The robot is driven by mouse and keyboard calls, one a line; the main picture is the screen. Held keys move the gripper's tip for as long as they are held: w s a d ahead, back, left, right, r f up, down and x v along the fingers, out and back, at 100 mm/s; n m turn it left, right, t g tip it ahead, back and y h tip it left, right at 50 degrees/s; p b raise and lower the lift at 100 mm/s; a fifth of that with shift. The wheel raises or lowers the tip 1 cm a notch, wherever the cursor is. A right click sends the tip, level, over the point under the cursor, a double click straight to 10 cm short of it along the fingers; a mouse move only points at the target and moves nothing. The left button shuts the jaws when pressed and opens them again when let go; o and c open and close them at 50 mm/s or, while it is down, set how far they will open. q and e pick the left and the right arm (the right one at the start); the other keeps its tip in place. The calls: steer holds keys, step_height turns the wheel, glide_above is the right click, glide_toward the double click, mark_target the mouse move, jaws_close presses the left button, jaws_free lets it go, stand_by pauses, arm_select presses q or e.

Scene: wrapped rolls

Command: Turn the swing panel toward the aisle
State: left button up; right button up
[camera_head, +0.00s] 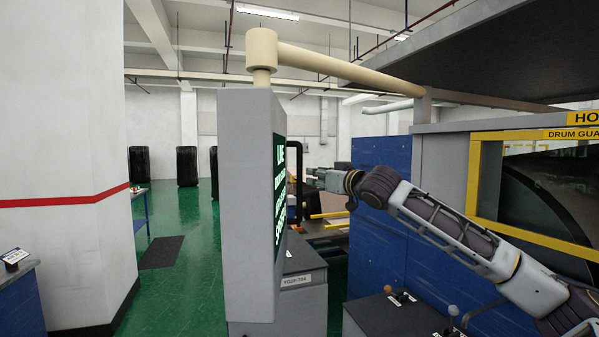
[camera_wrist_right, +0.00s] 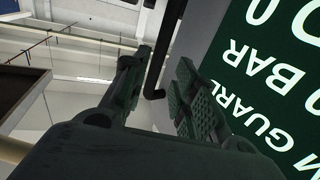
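The swing panel (camera_head: 250,200) is a tall grey box hanging from a cream pipe arm (camera_head: 345,67). Its dark green screen with white text faces right, toward the machine; the screen (camera_wrist_right: 262,75) fills the right of the wrist view. A black bar handle (camera_head: 298,160) stands out from the panel's far side. My right gripper (camera_head: 315,178) is just right of the handle, fingers pointing left. In the wrist view my right gripper (camera_wrist_right: 165,58) has its fingers apart, with the handle (camera_wrist_right: 168,45) showing beyond the gap; contact cannot be told. My left gripper is out of view.
A blue machine with a yellow-framed drum guard (camera_head: 535,135) stands on the right. A grey cabinet (camera_head: 305,290) and a lever console (camera_head: 400,315) stand low in front. The green aisle floor (camera_head: 185,290) is open on the left, beside a white pillar (camera_head: 60,130).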

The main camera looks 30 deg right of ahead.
mark_target(301, 173)
steer(key=shift+w+r+p, duration=0.15)
steer(key=shift+w+p, duration=1.5)
steer(key=shift+w, duration=2.15)
steer(key=shift+w+p, duration=0.5)
steer(key=shift+w, duration=0.95)
jaws_close()
